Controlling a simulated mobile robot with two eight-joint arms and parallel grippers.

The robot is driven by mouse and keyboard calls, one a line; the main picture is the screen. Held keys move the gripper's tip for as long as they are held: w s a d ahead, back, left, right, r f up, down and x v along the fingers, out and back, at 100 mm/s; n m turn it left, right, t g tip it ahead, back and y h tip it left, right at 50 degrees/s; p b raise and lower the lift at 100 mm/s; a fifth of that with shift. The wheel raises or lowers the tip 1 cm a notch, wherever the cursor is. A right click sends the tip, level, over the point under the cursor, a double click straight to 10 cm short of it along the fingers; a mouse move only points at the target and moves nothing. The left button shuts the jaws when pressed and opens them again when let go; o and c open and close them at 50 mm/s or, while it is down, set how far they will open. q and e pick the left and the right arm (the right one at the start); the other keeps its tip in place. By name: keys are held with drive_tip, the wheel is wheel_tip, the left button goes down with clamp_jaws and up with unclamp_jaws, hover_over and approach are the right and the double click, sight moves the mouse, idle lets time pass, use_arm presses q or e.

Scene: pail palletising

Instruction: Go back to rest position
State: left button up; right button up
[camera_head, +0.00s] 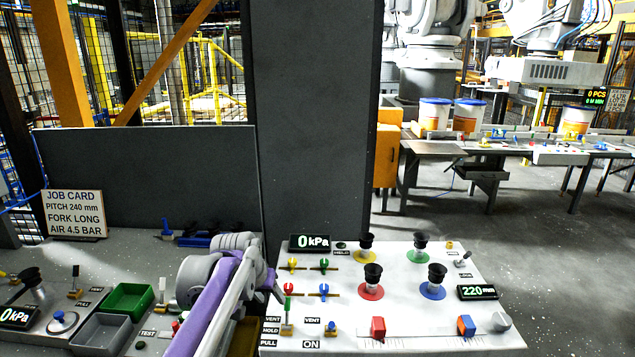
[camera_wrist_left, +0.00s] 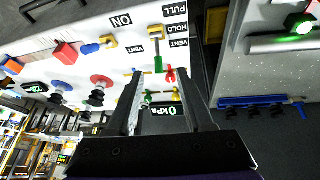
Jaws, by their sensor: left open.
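My left arm comes in from the lower left in the head view, over the gap between two workbenches. My left gripper (camera_wrist_left: 162,82) is open in the left wrist view, with its two dark fingers apart and nothing between them. Beyond the fingers is the white control panel (camera_head: 392,325) with its coloured valve handles and a 0 kPa display (camera_head: 310,242). In the head view the gripper's fingers are largely hidden by the arm. My right gripper is not in view.
Black suction cups on yellow (camera_head: 365,247), green (camera_head: 420,246), red (camera_head: 372,280) and blue (camera_head: 436,281) bases stand on the panel. A green bin (camera_head: 128,298), a grey bin (camera_head: 100,334) and a job card (camera_head: 74,214) are at left. A dark pillar (camera_head: 312,120) rises behind.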

use_arm(q)
drive_tip(key=s+a+f, duration=0.1)
drive_tip(key=s+f, duration=0.3)
drive_tip(key=s, duration=0.7)
drive_tip(key=s+a+f+n+y, duration=0.1)
drive_tip(key=s+f, duration=0.3)
drive_tip(key=s, duration=0.7)
drive_tip(key=s+a+f, duration=0.3)
drive_tip(key=s+f, duration=0.2)
drive_tip(key=s, duration=0.6)
drive_tip(key=shift+s+y, duration=0.25)
drive_tip(key=shift+y, duration=0.15)
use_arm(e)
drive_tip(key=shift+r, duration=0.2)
